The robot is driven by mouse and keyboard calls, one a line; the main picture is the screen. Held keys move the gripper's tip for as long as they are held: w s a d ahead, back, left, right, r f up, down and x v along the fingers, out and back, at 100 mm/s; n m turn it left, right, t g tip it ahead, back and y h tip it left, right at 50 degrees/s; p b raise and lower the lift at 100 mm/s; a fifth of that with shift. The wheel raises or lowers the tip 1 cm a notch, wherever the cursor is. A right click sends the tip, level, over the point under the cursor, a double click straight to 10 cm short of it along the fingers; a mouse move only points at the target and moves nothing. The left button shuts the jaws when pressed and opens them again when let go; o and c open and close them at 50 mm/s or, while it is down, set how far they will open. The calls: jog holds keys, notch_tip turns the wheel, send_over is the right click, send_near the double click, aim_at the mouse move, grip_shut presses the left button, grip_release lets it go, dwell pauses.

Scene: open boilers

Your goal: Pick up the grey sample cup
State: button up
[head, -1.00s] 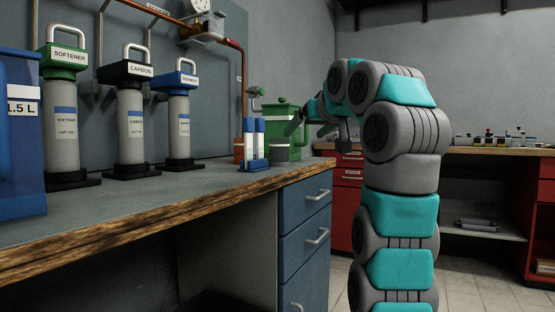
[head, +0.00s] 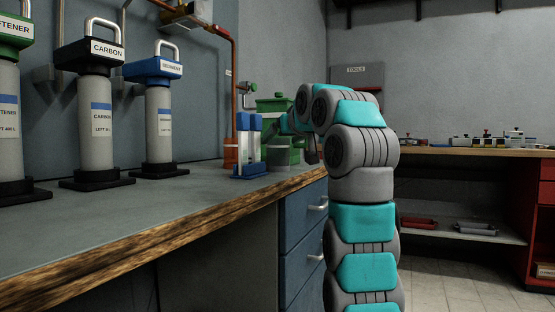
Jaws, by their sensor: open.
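The grey sample cup (head: 277,157) stands near the far end of the workbench, just right of a rack of blue-and-white tubes (head: 247,150). It is small and partly hard to make out against the green container (head: 283,108) behind it. My gripper (head: 271,129) is at the end of my bent arm, above and close to the cup, pointing left. It is open, and nothing shows between its fingers. The fingertips are small and dark, so the exact gap to the cup cannot be told.
The workbench (head: 150,205) has a rough wooden front edge and blue drawers (head: 303,240) below. Filter cylinders labelled CARBON (head: 95,125) and SEDIMENT (head: 158,125) stand along the wall. A copper pipe (head: 233,90) runs down behind the rack. The bench's front middle is clear.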

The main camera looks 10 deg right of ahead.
jog(key=shift+w+a+f, duration=0.1)
jog(key=shift+w+a, duration=0.1)
jog(key=shift+w, duration=0.4)
jog(key=shift+w+a, duration=0.15)
jog(key=shift+w, duration=0.45)
jog(key=shift+p+x, duration=0.3)
jog(key=shift+x, duration=1.3)
jog(key=c, duration=1.1)
